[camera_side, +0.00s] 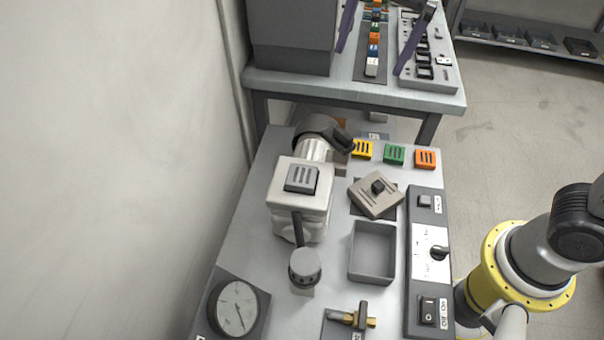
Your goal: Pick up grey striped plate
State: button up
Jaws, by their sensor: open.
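The grey striped plate (302,179) is a small square plate with dark slots. It lies on top of a white block-shaped machine housing (287,208) left of the middle of the workbench. Its top is uncovered and nothing touches it from above. My gripper is not in the side view. Only part of my arm shows at the right edge, well apart from the plate.
Yellow (362,149), green (394,155) and orange (425,159) striped plates lie along the bench's back. A beige plate with a black knob (376,193) lies behind an empty grey tray (373,276). A gauge (234,307) and control panel (430,253) flank the bench.

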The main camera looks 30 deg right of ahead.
jog(key=w+a+f+g, duration=0.1)
jog(key=w+a+f, duration=0.25)
jog(key=a, duration=0.35)
jog(key=n+g, duration=0.1)
jog(key=n, duration=0.1)
send_near(302, 175)
jog(key=shift+h, duration=0.4)
jog(key=f, duration=0.8)
jog(key=shift+a+f, duration=0.25)
jog(key=shift+a, duration=0.1)
jog(key=c, duration=1.5)
jog(key=shift+r, duration=0.1)
jog(key=shift+c, duration=0.2)
